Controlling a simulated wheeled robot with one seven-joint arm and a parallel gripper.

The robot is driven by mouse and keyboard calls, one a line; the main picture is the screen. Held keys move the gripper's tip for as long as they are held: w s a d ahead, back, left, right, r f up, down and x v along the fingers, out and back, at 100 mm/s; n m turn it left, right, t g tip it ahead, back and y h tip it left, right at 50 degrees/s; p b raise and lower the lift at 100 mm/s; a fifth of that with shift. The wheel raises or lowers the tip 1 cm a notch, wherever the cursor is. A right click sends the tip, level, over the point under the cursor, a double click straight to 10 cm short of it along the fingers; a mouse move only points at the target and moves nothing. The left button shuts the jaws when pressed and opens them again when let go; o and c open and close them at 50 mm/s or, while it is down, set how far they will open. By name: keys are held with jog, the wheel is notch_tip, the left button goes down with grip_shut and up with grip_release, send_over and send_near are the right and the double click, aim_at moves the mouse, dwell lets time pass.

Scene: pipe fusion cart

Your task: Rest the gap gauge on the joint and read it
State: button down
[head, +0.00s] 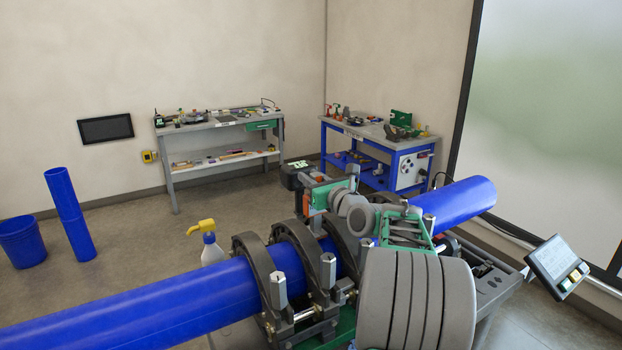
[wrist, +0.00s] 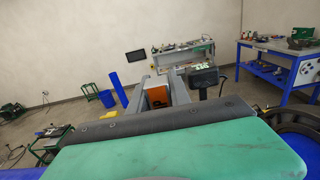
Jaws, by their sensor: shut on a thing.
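My gripper (head: 322,184) is above the clamped blue pipe (head: 220,292), near the ring clamps (head: 290,238). In the wrist view its two grey fingers (wrist: 160,88) close on an orange block, which appears to be part of the gap gauge (wrist: 157,98). A black box with a small lit green display (wrist: 203,67) stands beside the fingers; it also shows in the head view (head: 294,178) and looks like the gauge's readout. The digits are too small to read. The joint is hidden by the clamps and my arm, and I cannot tell if the gauge touches the pipe.
A white spray bottle with a yellow head (head: 212,247) stands behind the pipe. A control screen (head: 556,264) is at the right. A grey bench (head: 216,124) and a blue bench (head: 385,142) stand at the back. A blue bin (head: 22,240) is at the left.

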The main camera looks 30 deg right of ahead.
jog(key=shift+f, duration=0.95)
dwell(2.1)
jog(key=shift+r, duration=0.1)
notch_tip(320, 180, up, 7)
jog(key=p, duration=0.4)
jog(key=shift+r+p, duration=0.15)
jog(key=shift+p, duration=0.2)
dwell(0.9)
